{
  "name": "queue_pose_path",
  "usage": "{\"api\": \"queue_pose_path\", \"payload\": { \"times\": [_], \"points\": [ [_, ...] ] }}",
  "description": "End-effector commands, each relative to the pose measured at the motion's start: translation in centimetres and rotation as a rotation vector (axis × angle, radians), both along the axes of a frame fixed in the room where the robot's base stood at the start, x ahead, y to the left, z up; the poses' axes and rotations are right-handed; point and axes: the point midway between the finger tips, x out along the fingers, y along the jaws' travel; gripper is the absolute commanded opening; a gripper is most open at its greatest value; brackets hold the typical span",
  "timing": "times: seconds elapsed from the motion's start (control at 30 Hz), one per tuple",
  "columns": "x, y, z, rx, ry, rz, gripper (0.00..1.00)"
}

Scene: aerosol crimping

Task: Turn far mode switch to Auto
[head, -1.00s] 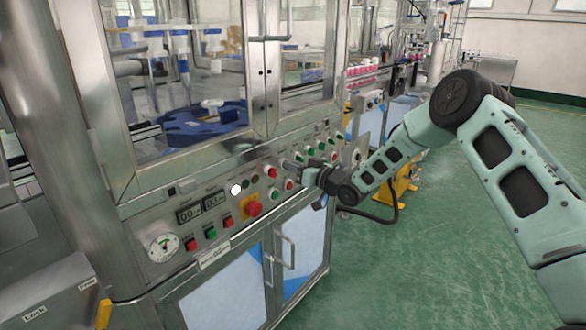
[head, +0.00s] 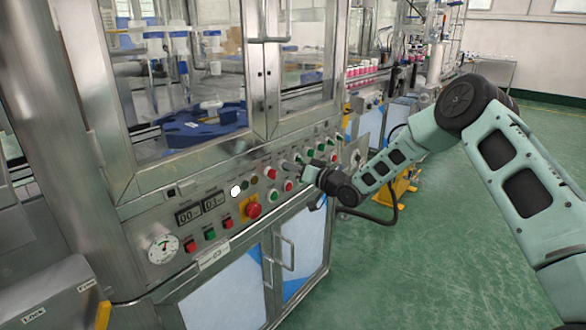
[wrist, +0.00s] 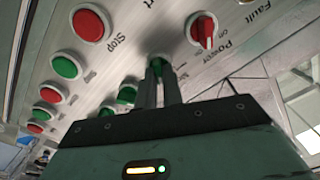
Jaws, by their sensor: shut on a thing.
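My gripper (wrist: 158,72) is at the machine's control panel, with its two fingers close together and shut on a small knob, the mode switch (wrist: 159,58). The fingers hide most of the switch, and its pointer direction cannot be read. The label beside it is partly covered. In the head view my gripper (head: 302,168) reaches the panel from the right, and the switch is hidden behind it.
In the wrist view, a red power switch (wrist: 204,32) sits close by, with a red stop button (wrist: 90,25) and several green and red buttons around. A red emergency button (head: 253,210) sticks out lower left. Green floor at right is open.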

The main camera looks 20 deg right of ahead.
Motion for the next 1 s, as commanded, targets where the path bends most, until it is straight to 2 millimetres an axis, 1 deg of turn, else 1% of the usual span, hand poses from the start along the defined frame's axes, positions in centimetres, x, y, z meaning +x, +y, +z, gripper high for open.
{"api": "queue_pose_path", "payload": {
  "times": [0.1, 0.13, 0.17, 0.2, 0.5, 0.63, 0.77, 1.0],
  "points": [
    [0.0, -0.1, -0.1, 0.001, 0.003, -0.001, 0.0],
    [0.0, -0.1, -0.1, 0.001, 0.003, -0.001, 0.11],
    [0.0, -0.1, -0.1, 0.001, 0.003, -0.001, 0.19],
    [0.0, -0.1, -0.1, 0.001, 0.003, -0.001, 0.3],
    [-0.1, -0.1, 0.0, 0.0, 0.0, -0.001, 0.3],
    [-0.8, -0.7, -0.1, 0.0, 0.0, -0.001, 0.3],
    [-2.6, -2.1, -0.1, -0.001, 0.001, -0.003, 0.3],
    [-7.2, -5.4, -0.1, -0.001, 0.003, -0.004, 0.3]
  ]
}}
